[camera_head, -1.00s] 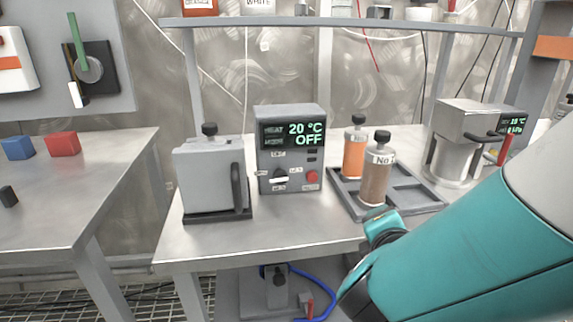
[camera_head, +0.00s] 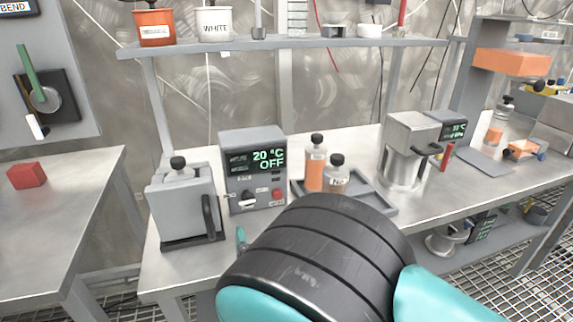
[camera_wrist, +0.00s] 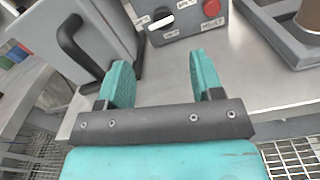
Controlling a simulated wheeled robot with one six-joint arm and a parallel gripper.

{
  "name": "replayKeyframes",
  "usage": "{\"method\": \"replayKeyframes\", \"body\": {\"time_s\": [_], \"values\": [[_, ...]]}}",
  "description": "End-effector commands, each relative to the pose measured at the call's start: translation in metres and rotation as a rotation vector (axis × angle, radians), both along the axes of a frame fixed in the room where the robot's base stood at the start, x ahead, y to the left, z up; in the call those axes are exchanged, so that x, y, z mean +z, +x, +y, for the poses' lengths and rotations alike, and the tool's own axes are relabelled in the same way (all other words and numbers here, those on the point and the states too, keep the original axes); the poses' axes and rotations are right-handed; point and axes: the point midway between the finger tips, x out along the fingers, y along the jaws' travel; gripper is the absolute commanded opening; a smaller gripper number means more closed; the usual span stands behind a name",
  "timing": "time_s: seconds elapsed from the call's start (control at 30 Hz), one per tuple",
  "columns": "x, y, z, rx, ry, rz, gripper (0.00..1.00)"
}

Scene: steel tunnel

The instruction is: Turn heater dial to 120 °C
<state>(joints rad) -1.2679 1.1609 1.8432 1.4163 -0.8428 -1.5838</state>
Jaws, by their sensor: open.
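The heater control box (camera_head: 238,171) is a grey unit on the steel bench, and its display reads 20 °C and OFF. Its dial (camera_head: 246,196) is a black knob with a white pointer, low on the front face. The dial also shows at the top of the wrist view (camera_wrist: 160,19), its white pointer lying nearly sideways in that picture. A red button (camera_wrist: 211,7) sits to its right. My gripper (camera_wrist: 159,72) is open and empty, its two teal fingers pointing toward the box, with the dial beyond and between them, apart from it. In the head view my arm hides most of the gripper.
A grey vessel with a black handle (camera_head: 209,217) stands close left of the box. A tray with two bottles (camera_head: 380,206) is on the right. A steel pot unit (camera_head: 401,160) stands further right. A shelf (camera_head: 300,43) runs above the bench.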

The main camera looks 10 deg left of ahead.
Motion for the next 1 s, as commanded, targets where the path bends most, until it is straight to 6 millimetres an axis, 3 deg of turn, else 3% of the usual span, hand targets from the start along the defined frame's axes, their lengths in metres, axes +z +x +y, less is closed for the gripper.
{"method": "replayKeyframes", "body": {"time_s": [0.03, 0.3, 0.7, 1.0], "values": [[0.008, 0.002, 0.0, -0.001, -0.002, 0.0, 0.6], [0.006, 0.01, 0.001, -0.002, -0.002, 0.001, 0.6], [0.0, 0.087, 0.047, -0.003, 0.006, 0.0, 0.6], [-0.002, 0.108, 0.061, -0.001, 0.001, 0.002, 0.6]]}}
